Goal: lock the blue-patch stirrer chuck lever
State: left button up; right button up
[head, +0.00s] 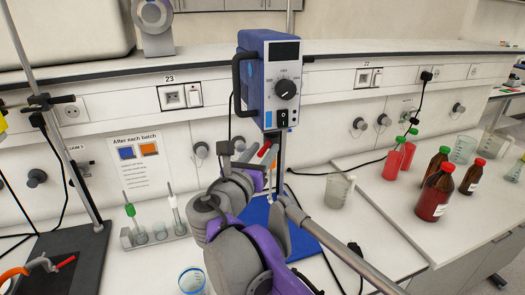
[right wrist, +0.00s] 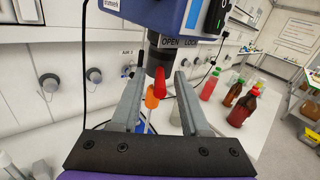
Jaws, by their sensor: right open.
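The stirrer with the light-blue patch (head: 268,118) is a blue box with a dial on its front. It hangs above a blue base (head: 258,215). In the right wrist view, its dark chuck (right wrist: 158,58) sits below a label reading OPEN and LOCK. A red lever (right wrist: 160,82) hangs from the chuck, beside an orange piece (right wrist: 152,99). My right gripper (right wrist: 156,82) is open, with one finger on each side of the lever; I cannot tell whether either touches it. In the head view, my right arm partly hides the chuck and the lever (head: 264,149). My left gripper is not in view.
A glass beaker (head: 339,190) stands right of the blue base, with brown bottles (head: 437,190) further right. A test-tube rack (head: 153,236) and a beaker (head: 192,280) stand to the left. A black stand base (head: 75,255) is at the far left. Cables cross the bench.

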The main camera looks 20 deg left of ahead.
grip_shut()
dwell(1.4)
